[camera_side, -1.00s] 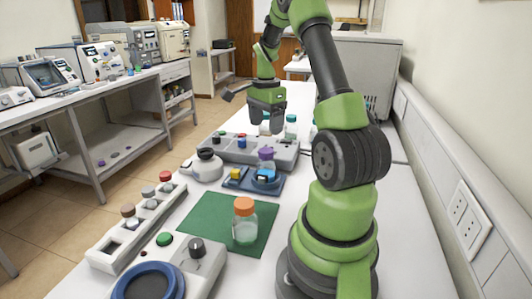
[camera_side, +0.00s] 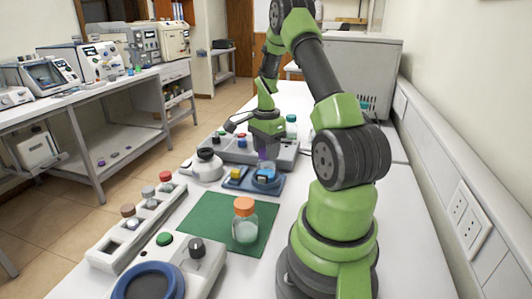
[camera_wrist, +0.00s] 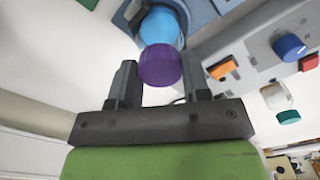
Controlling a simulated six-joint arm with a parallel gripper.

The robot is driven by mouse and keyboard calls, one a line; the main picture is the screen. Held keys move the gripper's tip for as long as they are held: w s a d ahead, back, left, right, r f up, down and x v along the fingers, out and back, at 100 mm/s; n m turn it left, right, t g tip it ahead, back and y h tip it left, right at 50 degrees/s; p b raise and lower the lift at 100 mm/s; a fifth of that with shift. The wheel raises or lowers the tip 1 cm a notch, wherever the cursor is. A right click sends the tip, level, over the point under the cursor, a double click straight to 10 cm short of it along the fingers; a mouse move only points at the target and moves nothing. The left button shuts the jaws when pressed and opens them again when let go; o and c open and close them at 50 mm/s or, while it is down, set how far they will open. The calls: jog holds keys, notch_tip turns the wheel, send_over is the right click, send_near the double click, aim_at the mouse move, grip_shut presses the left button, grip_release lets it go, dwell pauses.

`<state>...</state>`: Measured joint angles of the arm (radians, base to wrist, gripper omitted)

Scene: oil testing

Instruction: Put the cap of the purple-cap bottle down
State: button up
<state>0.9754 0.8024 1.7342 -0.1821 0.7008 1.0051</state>
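The purple-cap bottle stands on a blue stand (camera_side: 268,187) in the side view, and my gripper (camera_side: 264,153) is right above it. Only part of its purple cap (camera_side: 263,160) shows there, at the fingers. In the wrist view the purple cap (camera_wrist: 159,66) lies between the two fingertips of my gripper (camera_wrist: 160,68), with the blue bottle body (camera_wrist: 160,26) beyond it. The fingers stand apart, one on each side of the cap. Firm contact is not clear. The cap appears still on the bottle.
An orange-cap bottle (camera_side: 245,222) stands on a green mat (camera_side: 205,214) in front. A green-cap bottle (camera_side: 291,127) stands behind. A slotted rack (camera_side: 128,232) lies at left.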

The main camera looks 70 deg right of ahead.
jog(key=c, duration=0.4)
jog(key=shift+c, duration=0.2)
jog(key=r, duration=0.9)
jog(key=shift+w+a, duration=0.1)
jog(key=shift+w, duration=0.2)
jog(key=w+a+f, duration=0.7)
jog(key=w+a, duration=0.3)
send_over(215, 200)
notch_tip(215, 200, down, 6)
jog(key=shift+r, duration=0.15)
jog(key=shift+d+f, duration=0.1)
jog(key=shift+f, duration=2.35)
